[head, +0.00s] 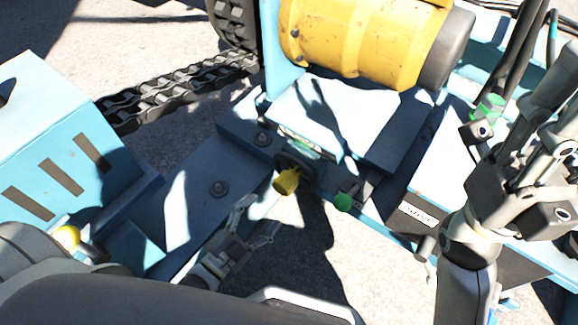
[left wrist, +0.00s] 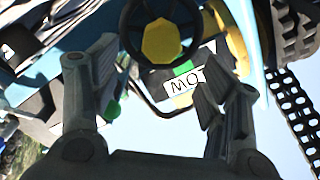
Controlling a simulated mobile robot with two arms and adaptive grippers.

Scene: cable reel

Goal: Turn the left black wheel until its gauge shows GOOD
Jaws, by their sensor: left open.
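The black wheel with its yellow hub (head: 287,181) sits low in the middle of the head view, on the blue frame. Its dark rim is in shadow there. In the left wrist view the wheel's yellow hub (left wrist: 162,41) and black rim show at the top centre. My left gripper (head: 257,218) is open and empty, just below and left of the hub, its fingers toward the wheel. In the left wrist view its two fingers (left wrist: 165,90) are spread below the wheel, apart from the hub. Behind the wheel are a green patch (left wrist: 183,67) and a partly hidden label reading "MO".
A yellow drum (head: 365,40) stands above the wheel. A green knob (head: 343,202) is right of it, and a blue box (head: 55,140) with slots stands at left. Sunlit pavement (head: 375,285) is open below the knob.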

